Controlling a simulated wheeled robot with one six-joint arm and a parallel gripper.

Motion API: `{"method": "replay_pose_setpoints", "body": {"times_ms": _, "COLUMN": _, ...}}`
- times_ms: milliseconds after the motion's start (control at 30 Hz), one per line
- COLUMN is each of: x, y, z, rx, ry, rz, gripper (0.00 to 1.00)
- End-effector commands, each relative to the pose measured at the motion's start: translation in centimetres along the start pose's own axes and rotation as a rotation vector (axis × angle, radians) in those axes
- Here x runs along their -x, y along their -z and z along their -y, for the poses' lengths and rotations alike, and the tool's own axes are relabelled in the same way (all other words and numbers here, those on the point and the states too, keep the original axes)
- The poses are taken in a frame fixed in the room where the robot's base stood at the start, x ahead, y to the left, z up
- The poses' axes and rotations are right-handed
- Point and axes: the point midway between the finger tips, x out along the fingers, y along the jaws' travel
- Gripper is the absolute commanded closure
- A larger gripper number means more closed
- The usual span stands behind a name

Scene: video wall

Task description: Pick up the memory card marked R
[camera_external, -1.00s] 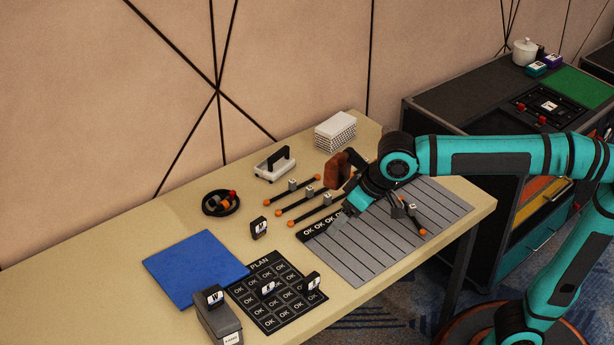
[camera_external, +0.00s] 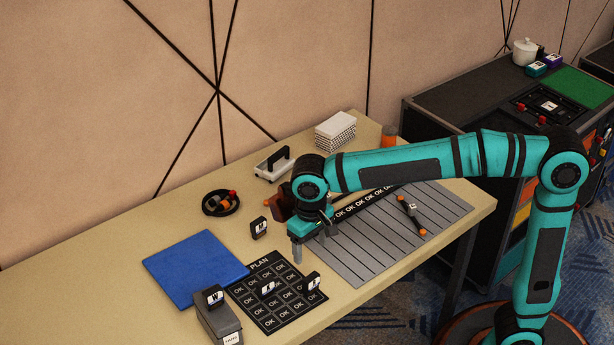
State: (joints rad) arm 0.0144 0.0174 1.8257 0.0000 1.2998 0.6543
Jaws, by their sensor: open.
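Several small black memory cards with white labels stand upright on the table: one (camera_external: 259,228) right of the blue mat, two on the black PLAN sheet (camera_external: 275,262), at its middle (camera_external: 268,288) and right edge (camera_external: 312,283), and one (camera_external: 214,297) on a dark grey box. The letters are too small to tell surely which is R. My gripper (camera_external: 312,240) is open and points down above the left end of the grey slatted panel, right of the first card and behind the PLAN sheet. I see nothing between its fingers.
A blue mat (camera_external: 195,268) lies at the left, the dark grey box (camera_external: 218,322) at the front. A round black tray (camera_external: 221,203), a white handled block (camera_external: 272,166) and a white stack (camera_external: 335,131) stand behind. An orange-ended rod (camera_external: 411,214) lies on the grey panel (camera_external: 375,240).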

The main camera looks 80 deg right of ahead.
Motion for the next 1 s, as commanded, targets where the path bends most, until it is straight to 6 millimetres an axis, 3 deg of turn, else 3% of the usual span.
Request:
{"method": "replay_pose_setpoints", "body": {"times_ms": 400, "x": -7.0, "y": 0.0, "z": 0.0, "rx": 0.0, "ry": -0.001, "rz": 0.001, "gripper": 0.31}}
{"method": "replay_pose_setpoints", "body": {"times_ms": 767, "x": -9.2, "y": 0.0, "z": -0.1, "rx": 0.001, "ry": 0.0, "rz": 0.0, "gripper": 0.31}}
{"method": "replay_pose_setpoints", "body": {"times_ms": 1000, "x": -12.2, "y": 0.0, "z": -0.2, "rx": 0.001, "ry": -0.001, "rz": 0.001, "gripper": 0.31}}
